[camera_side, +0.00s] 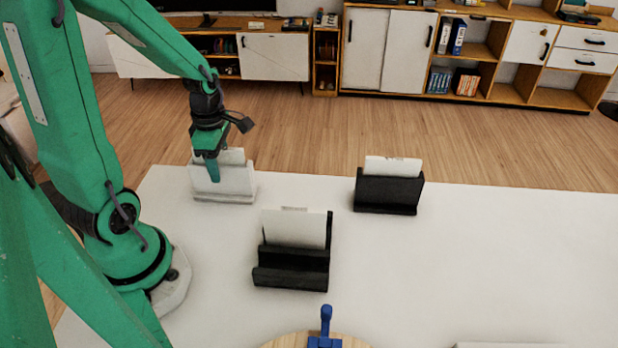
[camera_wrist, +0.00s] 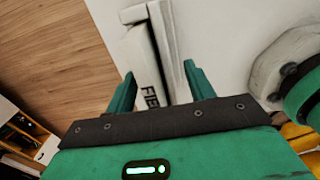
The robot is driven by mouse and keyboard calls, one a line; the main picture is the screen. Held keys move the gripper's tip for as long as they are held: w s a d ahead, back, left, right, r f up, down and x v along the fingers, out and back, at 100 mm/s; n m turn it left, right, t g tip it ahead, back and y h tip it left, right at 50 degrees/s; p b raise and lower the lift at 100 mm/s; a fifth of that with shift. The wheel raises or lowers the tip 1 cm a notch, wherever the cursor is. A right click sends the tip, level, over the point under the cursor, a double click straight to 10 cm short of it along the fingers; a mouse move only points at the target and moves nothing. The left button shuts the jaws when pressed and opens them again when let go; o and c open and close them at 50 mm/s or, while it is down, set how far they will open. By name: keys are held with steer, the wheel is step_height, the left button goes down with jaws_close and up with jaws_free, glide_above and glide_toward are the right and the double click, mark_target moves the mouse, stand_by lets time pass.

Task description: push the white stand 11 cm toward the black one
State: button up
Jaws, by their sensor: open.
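The white stand (camera_side: 236,191), holding a white card or booklet, is upright on the white table's far left part. My gripper (camera_side: 213,174) points down at it, its teal finger overlapping the stand's front in the side view. In the wrist view the white stand (camera_wrist: 137,42) and a white piece with dark lettering show between and beyond the two spread fingers (camera_wrist: 159,70). My gripper is open; whether it touches the stand I cannot tell. Two black stands with white cards are in view: one (camera_side: 388,195) far right of the white one, another (camera_side: 292,268) nearer the camera.
A blue object (camera_side: 325,325) stands on a round wooden board (camera_side: 285,341) at the near edge. A white flat thing (camera_side: 505,346) is cut off at lower right. The table (camera_side: 480,260) is bare between the white stand and the far black stand.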

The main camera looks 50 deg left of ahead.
steer(key=shift+f, duration=0.6)
jaws_close()
steer(key=shift+w+d, duration=0.1)
steer(key=shift+w, duration=0.05)
steer(key=shift+w+d, duration=3.85)
jaws_free()
